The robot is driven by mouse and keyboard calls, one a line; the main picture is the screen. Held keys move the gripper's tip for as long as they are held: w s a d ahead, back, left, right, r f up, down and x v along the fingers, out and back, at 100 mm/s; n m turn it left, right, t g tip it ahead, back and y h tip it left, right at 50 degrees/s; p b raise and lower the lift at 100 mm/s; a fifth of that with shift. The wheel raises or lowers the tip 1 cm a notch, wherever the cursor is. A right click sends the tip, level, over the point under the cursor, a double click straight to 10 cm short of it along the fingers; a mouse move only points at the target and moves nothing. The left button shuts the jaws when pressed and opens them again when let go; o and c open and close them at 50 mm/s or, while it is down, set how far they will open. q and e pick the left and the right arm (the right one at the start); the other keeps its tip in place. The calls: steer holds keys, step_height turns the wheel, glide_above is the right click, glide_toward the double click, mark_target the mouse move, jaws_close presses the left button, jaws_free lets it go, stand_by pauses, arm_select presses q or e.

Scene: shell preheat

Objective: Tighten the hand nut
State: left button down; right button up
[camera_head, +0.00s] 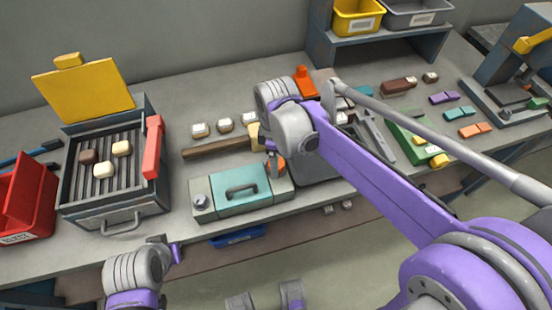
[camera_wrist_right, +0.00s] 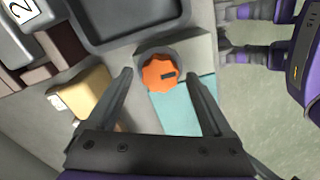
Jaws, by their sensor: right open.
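The hand nut is an orange, lobed knob with a dark slot mark, and in the right wrist view the nut (camera_wrist_right: 160,72) sits on a round grey base at the end of the teal-topped box. In the head view the nut (camera_head: 279,169) is partly hidden by my right gripper. The teal-topped box (camera_head: 240,185) has a dark handle and a dial on its left. My right gripper (camera_wrist_right: 160,75) is open, with one finger on each side of the nut in the picture; I see no contact.
A grill (camera_head: 112,180) with a raised yellow lid and several small blocks stands at the left, beside a red bin (camera_head: 25,200). A wooden-handled mallet (camera_head: 220,146) lies behind the box. A dark tray (camera_wrist_right: 135,25) adjoins the nut's base. My right arm covers the bench's right-centre.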

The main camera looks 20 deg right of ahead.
steer(key=shift+f, duration=0.2)
steer(key=shift+c, duration=0.3)
jaws_close()
